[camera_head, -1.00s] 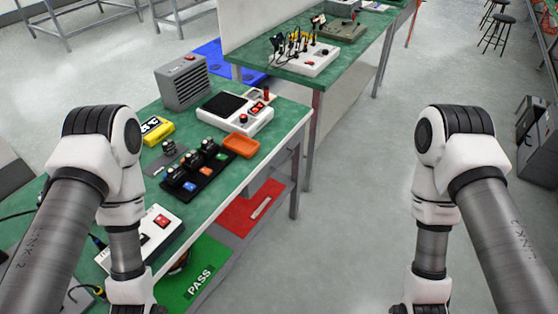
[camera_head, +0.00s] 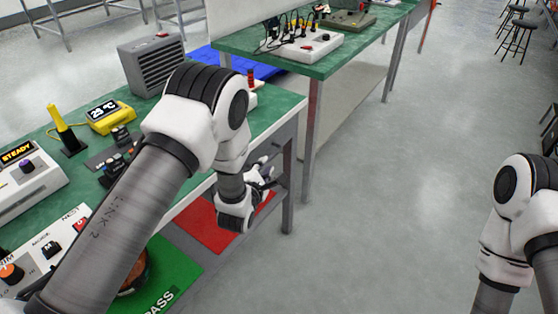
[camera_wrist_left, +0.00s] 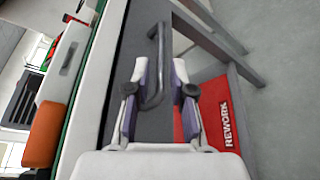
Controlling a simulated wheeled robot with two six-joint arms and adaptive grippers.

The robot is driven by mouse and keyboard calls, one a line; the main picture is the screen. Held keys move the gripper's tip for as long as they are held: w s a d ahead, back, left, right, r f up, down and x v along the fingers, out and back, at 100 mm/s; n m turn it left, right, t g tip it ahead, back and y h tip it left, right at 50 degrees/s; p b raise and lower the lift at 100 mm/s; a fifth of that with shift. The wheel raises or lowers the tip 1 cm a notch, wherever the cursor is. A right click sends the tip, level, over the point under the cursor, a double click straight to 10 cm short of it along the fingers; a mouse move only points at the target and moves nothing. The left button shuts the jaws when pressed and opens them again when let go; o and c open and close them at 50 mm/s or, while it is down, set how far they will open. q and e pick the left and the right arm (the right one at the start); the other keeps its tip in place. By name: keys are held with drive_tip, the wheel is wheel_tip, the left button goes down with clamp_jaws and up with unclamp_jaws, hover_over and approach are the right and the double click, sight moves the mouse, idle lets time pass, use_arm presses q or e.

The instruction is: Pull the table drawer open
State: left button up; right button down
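The table drawer's grey front (camera_wrist_left: 134,42) shows in the left wrist view, under the edge of the green-topped table (camera_head: 277,112). Its grey bar handle (camera_wrist_left: 154,50) stands out from the front. I see no gap that shows the drawer open. My left gripper (camera_wrist_left: 159,75) is open, with one finger on each side of the handle's near end. I cannot tell whether the fingers touch it. In the head view my left gripper (camera_head: 264,170) is beside the table's front side, and my arm hides much of the table. My right gripper is out of frame.
A red REWORK mat (camera_wrist_left: 215,115) lies below the drawer; a green PASS area (camera_head: 172,272) is nearer. A table leg (camera_head: 289,185) stands close to my left gripper. A grey heater-like box (camera_head: 150,62) is on the tabletop.

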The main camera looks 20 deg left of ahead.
sight(269, 161)
use_arm(q)
drive_tip(key=x, duration=0.5)
drive_tip(key=shift+f, duration=0.2)
drive_tip(key=shift+w, duration=0.5)
clamp_jaws()
drive_tip(key=shift+s, duration=0.1)
